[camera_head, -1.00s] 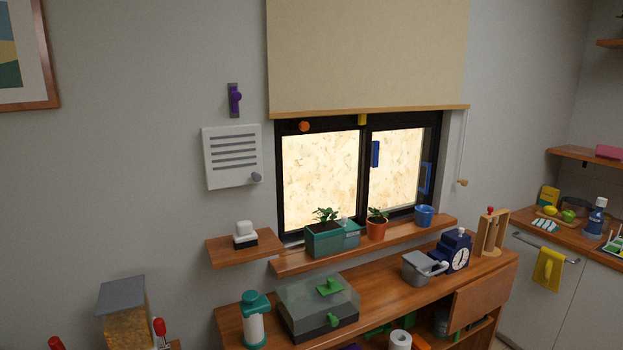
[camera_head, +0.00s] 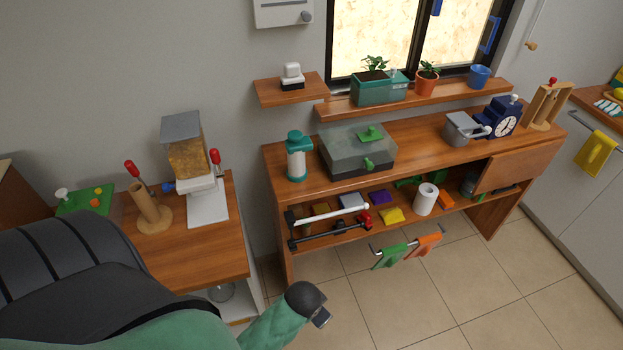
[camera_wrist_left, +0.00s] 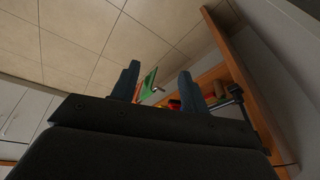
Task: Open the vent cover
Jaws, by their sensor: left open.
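The vent cover (camera_head: 284,12) is a white panel on the grey wall, cut off by the top edge of the head view. Its grey knob (camera_head: 305,17) shows at its lower right, and the panel looks flat against the wall. My left gripper (camera_wrist_left: 159,70) shows in the left wrist view with two dark fingers apart and nothing between them. It points toward the floor and the lower shelf area, far from the vent cover. My right gripper is not in view.
A small wall shelf (camera_head: 268,94) with a white-topped item is below the vent cover. A window sill shelf (camera_head: 335,113) holds plants. The wooden sideboard (camera_head: 420,150) carries a teal-topped dispenser (camera_head: 299,160) and a clear box (camera_head: 345,153). Tiled floor (camera_head: 400,300) lies open in front.

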